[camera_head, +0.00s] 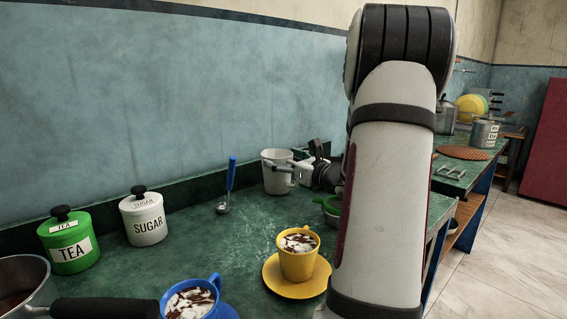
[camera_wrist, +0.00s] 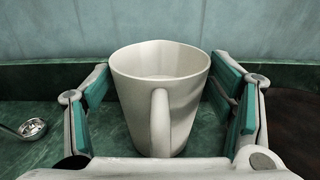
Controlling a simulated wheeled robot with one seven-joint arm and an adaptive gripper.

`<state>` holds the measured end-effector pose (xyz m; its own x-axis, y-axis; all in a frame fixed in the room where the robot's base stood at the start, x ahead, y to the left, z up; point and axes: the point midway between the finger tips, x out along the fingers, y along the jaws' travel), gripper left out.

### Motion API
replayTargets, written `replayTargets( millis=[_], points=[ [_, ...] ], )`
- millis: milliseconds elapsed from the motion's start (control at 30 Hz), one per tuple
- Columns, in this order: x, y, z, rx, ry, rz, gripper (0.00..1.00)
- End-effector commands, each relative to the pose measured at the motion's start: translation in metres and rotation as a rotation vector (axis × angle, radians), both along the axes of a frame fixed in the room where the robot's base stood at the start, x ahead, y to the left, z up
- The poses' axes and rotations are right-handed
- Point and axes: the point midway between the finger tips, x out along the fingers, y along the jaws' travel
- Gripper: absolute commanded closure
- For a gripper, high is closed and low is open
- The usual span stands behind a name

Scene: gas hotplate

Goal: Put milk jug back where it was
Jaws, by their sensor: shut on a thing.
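The white milk jug (camera_head: 275,181) is near the back edge of the green counter, close to the wall. It is upright, and its handle faces my wrist camera. My gripper (camera_head: 299,171) reaches it from the right in the head view. In the wrist view the jug (camera_wrist: 133,88) sits between the two teal-padded fingers of my gripper (camera_wrist: 160,72), which is shut on it. Its base is partly hidden in the wrist view. I cannot tell whether it rests on the counter or hangs just above it.
A blue-handled ladle (camera_head: 230,180) is left of the jug. White sugar (camera_head: 144,222) and green tea (camera_head: 68,247) canisters stand further left. A yellow cup (camera_head: 298,262) on its saucer and a blue cup (camera_head: 190,300) stand in front. Bare counter (camera_head: 215,240) lies between.

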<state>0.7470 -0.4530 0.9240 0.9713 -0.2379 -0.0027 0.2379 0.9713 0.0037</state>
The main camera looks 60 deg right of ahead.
Motion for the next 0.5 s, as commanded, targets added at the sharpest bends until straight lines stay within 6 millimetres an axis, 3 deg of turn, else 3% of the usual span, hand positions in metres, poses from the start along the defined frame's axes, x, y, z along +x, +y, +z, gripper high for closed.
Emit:
replayTargets(
  millis=[133,167,233,500],
  points=[
    [0.0002,-0.0001,-0.0028,-0.001,-0.001,0.000,0.70],
    [0.0000,-0.0001,-0.0039,0.000,0.001,0.000,0.22],
    [-0.0002,-0.0002,-0.0032,0.000,0.001,0.000,0.06],
    [-0.0001,-0.0001,-0.0031,0.000,0.001,0.000,0.04]
  ],
)
